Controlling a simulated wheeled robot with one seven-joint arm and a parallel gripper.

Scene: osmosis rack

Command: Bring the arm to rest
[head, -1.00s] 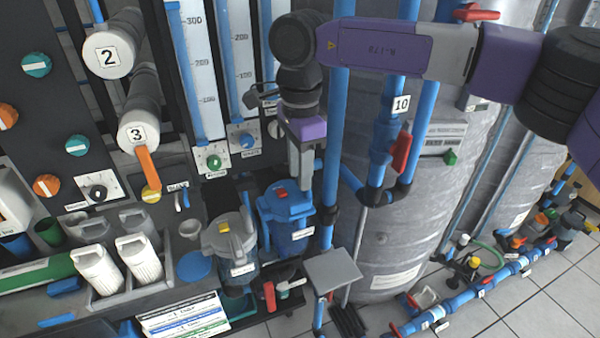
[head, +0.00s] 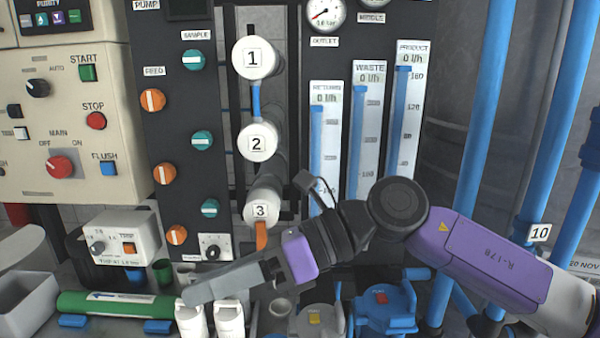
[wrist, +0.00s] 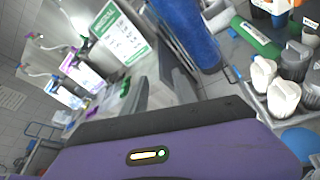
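My purple and grey arm (head: 490,258) comes in from the right in the head view. It bends at a dark round joint, and its wrist points to the lower left. My gripper (head: 192,292) shows side-on as long grey fingers, with nothing visibly held. Its tip appears in front of the white-capped bottles (head: 228,318); whether it touches them I cannot tell. The wrist view shows my purple gripper housing (wrist: 180,150) across the bottom.
A rack panel holds numbered white housings (head: 256,142), orange and teal knobs and flow meters (head: 367,110). A green cylinder (head: 118,305) lies at the lower left. Blue-lidded (head: 386,305) and grey-lidded filters stand below my arm. Blue pipes (head: 480,130) rise at the right.

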